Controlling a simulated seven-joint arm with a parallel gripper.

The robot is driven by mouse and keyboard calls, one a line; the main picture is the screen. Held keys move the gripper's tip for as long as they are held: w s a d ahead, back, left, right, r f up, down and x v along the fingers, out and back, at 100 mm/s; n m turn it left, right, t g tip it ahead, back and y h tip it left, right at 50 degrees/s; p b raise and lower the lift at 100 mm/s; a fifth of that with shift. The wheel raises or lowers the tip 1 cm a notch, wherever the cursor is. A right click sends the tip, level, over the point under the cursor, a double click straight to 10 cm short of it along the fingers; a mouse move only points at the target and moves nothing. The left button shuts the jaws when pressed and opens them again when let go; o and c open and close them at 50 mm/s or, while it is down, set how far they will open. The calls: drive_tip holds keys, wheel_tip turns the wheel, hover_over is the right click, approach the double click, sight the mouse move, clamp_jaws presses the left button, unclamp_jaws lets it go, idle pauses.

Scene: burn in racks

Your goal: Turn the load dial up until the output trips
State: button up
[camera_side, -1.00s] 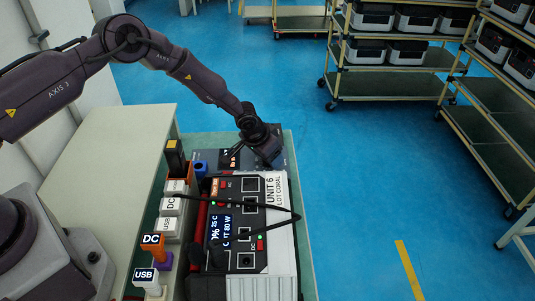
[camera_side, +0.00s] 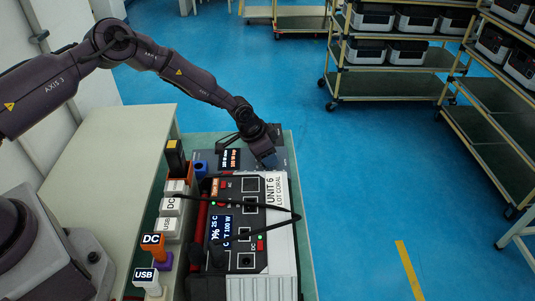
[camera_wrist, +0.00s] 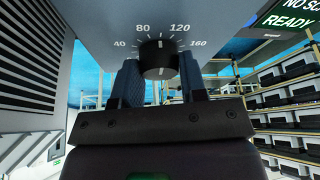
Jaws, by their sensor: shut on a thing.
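The load dial (camera_wrist: 160,58) is a black knob in the wrist view, on a grey panel marked 40, 80, 120 and 160. Its white pointer line stands between 80 and 120. My gripper (camera_wrist: 158,78) has one blue finger on each side of the dial and is shut on it. In the side view my gripper (camera_side: 265,158) is at the grey load box (camera_side: 282,142) behind the power station, and hides the dial there. The load box display (camera_side: 230,159) is lit, with small text. The power station (camera_side: 247,215), labelled UNIT 6, has a lit screen (camera_side: 221,230) reading about 100 W.
Black cables (camera_side: 215,202) cross the power station. Plug blocks labelled DC (camera_side: 153,245) and USB (camera_side: 147,280) stand at its left. A cream bench (camera_side: 115,150) is beside my arm. Shelves of units (camera_side: 395,50) stand at the back right, beyond open blue floor.

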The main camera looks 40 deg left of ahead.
idle(0.3)
drive_tip(key=o, duration=0.9)
drive_tip(key=shift+r, duration=0.1)
drive_tip(key=v, duration=1.2)
drive_tip(key=shift+s+r, duration=0.2)
drive_tip(key=shift+r, duration=0.15)
drive_tip(key=shift+a, duration=0.15)
